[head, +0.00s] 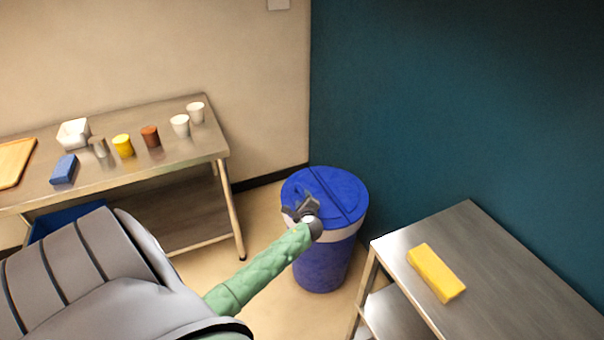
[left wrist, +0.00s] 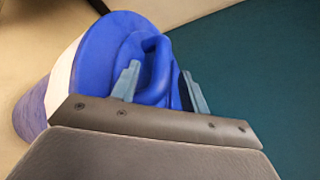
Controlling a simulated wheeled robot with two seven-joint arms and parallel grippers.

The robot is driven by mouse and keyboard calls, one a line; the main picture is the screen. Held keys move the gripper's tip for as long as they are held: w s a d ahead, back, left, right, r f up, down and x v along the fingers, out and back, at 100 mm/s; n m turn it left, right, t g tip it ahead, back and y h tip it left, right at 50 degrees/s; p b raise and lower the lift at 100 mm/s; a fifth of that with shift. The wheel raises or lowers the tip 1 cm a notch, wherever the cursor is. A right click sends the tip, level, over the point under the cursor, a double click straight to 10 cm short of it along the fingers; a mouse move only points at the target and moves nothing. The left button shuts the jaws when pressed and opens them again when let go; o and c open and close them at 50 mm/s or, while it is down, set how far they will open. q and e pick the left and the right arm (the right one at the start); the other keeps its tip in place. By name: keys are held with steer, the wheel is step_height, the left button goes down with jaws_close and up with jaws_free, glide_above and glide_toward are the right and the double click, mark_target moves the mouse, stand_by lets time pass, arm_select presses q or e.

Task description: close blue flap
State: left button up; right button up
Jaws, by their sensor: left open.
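A blue round bin (head: 322,270) with a pale band stands on the floor in the corner between the two tables. Its blue lid (head: 345,191) has a seam across it and looks down flat over the bin in the head view; whether the flap is fully closed I cannot tell. My left gripper (head: 303,206) is over the near left part of the lid. In the left wrist view the lid (left wrist: 105,42) fills the upper middle, with a raised blue loop between the two open fingers of the left gripper (left wrist: 160,85). Contact is unclear. My right gripper is not in view.
A metal table (head: 195,150) at the left holds several cups, a white container (head: 73,133), a blue block (head: 64,169) and a wooden board (head: 14,162). Another metal table (head: 500,265) at the right bears a yellow block (head: 436,273). Walls close in behind the bin.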

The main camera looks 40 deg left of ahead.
arm_select(q)
steer(key=shift+v, duration=1.5)
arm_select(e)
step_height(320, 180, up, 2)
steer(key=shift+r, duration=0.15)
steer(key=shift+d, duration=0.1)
